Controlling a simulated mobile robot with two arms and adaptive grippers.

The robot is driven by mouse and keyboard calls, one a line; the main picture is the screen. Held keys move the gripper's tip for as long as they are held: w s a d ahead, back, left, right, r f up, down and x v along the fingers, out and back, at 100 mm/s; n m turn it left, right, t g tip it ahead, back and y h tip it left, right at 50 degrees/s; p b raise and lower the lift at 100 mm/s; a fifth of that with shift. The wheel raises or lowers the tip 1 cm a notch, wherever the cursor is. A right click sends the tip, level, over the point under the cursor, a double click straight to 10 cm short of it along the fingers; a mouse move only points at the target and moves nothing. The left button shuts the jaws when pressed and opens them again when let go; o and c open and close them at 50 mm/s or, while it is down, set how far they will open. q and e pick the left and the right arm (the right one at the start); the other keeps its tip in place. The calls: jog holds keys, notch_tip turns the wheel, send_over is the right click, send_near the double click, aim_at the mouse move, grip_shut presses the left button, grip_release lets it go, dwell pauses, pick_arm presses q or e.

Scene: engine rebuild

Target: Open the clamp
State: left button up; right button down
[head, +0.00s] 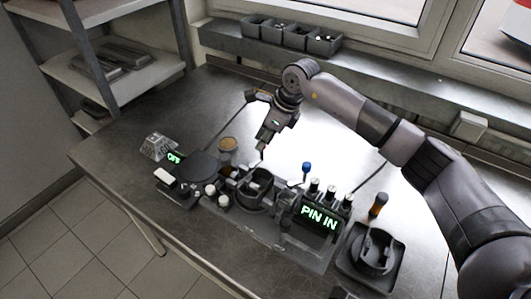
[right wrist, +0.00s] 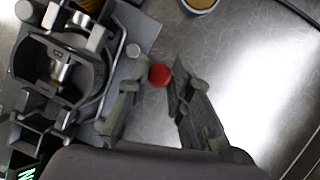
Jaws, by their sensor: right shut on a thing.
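The clamp (head: 255,188) is a dark round cradle on the fixture in the middle of the bench. In the right wrist view, the clamp (right wrist: 60,75) is at the left, with a metal part inside its ring. My right gripper (head: 264,146) reaches down just behind the clamp. In the right wrist view, its two fingers are closed around a red knob (right wrist: 160,75) beside the fixture. I cannot tell how the knob joins the clamp, as the fingers hide its sides. My left gripper is not in view.
A lit "PIN IN" display (head: 320,218) stands right of the clamp. A blue-topped tool (head: 307,167) and an orange-handled tool (head: 378,204) stand nearby. A dark disc (head: 198,167) sits left. Grey bins (head: 290,36) line the sill. The bench is clear at the back left.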

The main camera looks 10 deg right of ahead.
jog(key=shift+w+a+r+n+g+b, duration=0.1)
jog(key=shift+w+a+n+g+b, duration=0.45)
jog(key=shift+n+b, duration=0.85)
jog(key=shift+w+a+f+n+g+b, duration=0.2)
jog(key=shift+a+n+g+b, duration=0.45)
jog(key=shift+n, duration=1.3)
jog(key=shift+w+a+r+n+g+b, duration=0.2)
jog(key=shift+w+a+n+g+b, duration=0.35)
jog(key=shift+n+b, duration=0.9)
jog(key=shift+s+d+n, duration=0.1)
jog(key=shift+d+n, duration=0.05)
jog(key=shift+n, duration=0.25)
jog(key=c, duration=1.5)
grip_release()
jog(key=shift+g, duration=0.25)
jog(key=shift+o, duration=0.2)
